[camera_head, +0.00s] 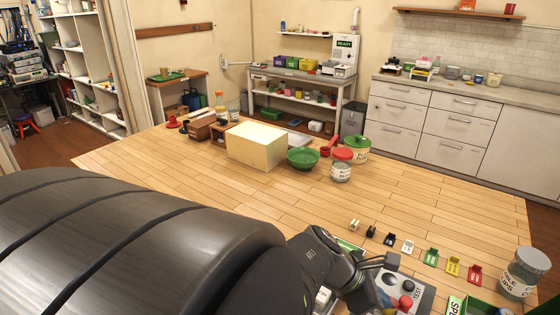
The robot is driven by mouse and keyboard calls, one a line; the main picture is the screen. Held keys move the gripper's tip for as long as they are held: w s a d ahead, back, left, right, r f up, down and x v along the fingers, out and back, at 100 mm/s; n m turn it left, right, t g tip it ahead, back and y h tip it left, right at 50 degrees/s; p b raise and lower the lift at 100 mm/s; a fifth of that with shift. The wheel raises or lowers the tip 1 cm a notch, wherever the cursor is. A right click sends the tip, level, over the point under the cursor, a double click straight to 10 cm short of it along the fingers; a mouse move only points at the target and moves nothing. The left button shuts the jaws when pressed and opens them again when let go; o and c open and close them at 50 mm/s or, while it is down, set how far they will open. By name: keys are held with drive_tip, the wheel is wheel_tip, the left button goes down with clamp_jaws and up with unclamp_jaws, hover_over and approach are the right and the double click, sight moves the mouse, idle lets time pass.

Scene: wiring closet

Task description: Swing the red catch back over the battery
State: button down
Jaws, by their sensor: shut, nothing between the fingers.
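My gripper (364,292) is at the bottom edge, pointing down beside a grey panel marked TEST (425,297). It is shut and seems empty; its fingertips are hard to make out. Red round parts (407,286) show on or above the panel, right of my gripper. I cannot tell whether either belongs to the red catch. A white and dark object (324,297) shows partly left of my wrist, cut by the arm. I cannot pick out the battery or the catch with certainty; they may be hidden by my arm or below the frame.
Several small coloured clip-like pieces, including a green one (431,256) and a red one (475,273), lie in a row behind the panel. A labelled jar (525,271) and a green box (480,306) stand at right. The middle of the wooden table (270,205) is clear.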

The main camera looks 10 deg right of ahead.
drive_tip(key=w+a+r, duration=0.2)
drive_tip(key=a, duration=1.1)
drive_tip(key=shift+a, duration=0.4)
drive_tip(key=shift+s+d, duration=0.1)
drive_tip(key=shift+d, duration=0.05)
drive_tip(key=s+d, duration=0.1)
drive_tip(key=d, duration=1)
drive_tip(key=shift+s+d, duration=0.2)
drive_tip(key=shift+s, duration=0.05)
idle(0.4)
drive_tip(key=shift+a, duration=0.1)
